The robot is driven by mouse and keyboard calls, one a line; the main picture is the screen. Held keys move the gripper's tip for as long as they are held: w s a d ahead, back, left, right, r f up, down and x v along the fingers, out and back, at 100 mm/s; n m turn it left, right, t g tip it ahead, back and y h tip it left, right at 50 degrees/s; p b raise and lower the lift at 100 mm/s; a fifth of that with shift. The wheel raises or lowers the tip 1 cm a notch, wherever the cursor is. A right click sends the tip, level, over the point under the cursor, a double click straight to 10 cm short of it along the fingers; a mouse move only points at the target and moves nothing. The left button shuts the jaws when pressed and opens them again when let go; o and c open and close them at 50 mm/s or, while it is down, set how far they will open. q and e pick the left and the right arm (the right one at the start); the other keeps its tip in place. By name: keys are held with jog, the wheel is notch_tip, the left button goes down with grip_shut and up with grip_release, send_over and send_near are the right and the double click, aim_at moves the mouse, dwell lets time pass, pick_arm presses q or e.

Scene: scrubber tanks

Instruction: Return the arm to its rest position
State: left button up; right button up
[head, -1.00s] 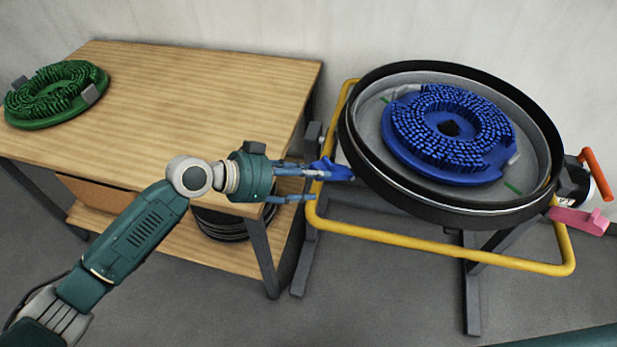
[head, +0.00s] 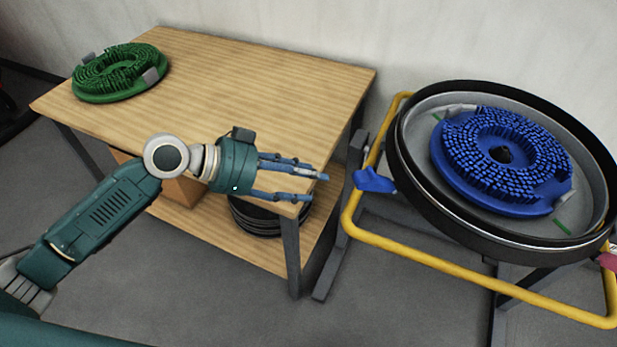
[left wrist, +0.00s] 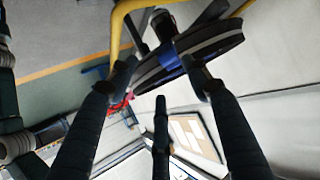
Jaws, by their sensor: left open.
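My left arm comes in from the left in the head view. Its gripper (head: 312,187) is open and empty, with its blue-grey fingers pointing right in front of the table's right front corner. The fingers also show spread in the left wrist view (left wrist: 160,90). The gripper is apart from the blue lever (head: 374,181) on the left side of the round black tank (head: 408,165). The blue lever also shows in the left wrist view (left wrist: 169,56). My right gripper is not in view.
A wooden table (head: 230,80) bears a green round brush (head: 120,73) at its far left. Black discs (head: 258,220) lie on its lower shelf near a cardboard box (head: 180,192). The tank holds a blue brush (head: 500,160). A yellow tube frame (head: 430,255) surrounds the tank's stand.

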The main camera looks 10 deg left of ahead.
pick_arm(q)
jog(key=s+d+f+n+y, duration=0.2)
jog(key=s+f+y, duration=0.1)
jog(key=s+f, duration=0.7)
jog(key=s+a+f+n+g+y, duration=0.1)
jog(key=s+a+f+n+y, duration=0.35)
jog(key=s+a, duration=0.3)
jog(key=s+a+f+n+y, duration=0.4)
jog(key=s+a+f+n, duration=0.15)
jog(key=a, duration=0.35)
notch_tip(320, 180, down, 27)
jog(key=s+g, duration=0.1)
jog(key=s, duration=0.2)
jog(key=s+a+f+g, duration=0.1)
jog(key=s+a+f, duration=0.1)
jog(key=s+f, duration=1.2)
jog(key=shift+s+a+f+m, duration=0.35)
jog(key=shift+s+a+m, duration=0.05)
jog(key=shift+s, duration=0.8)
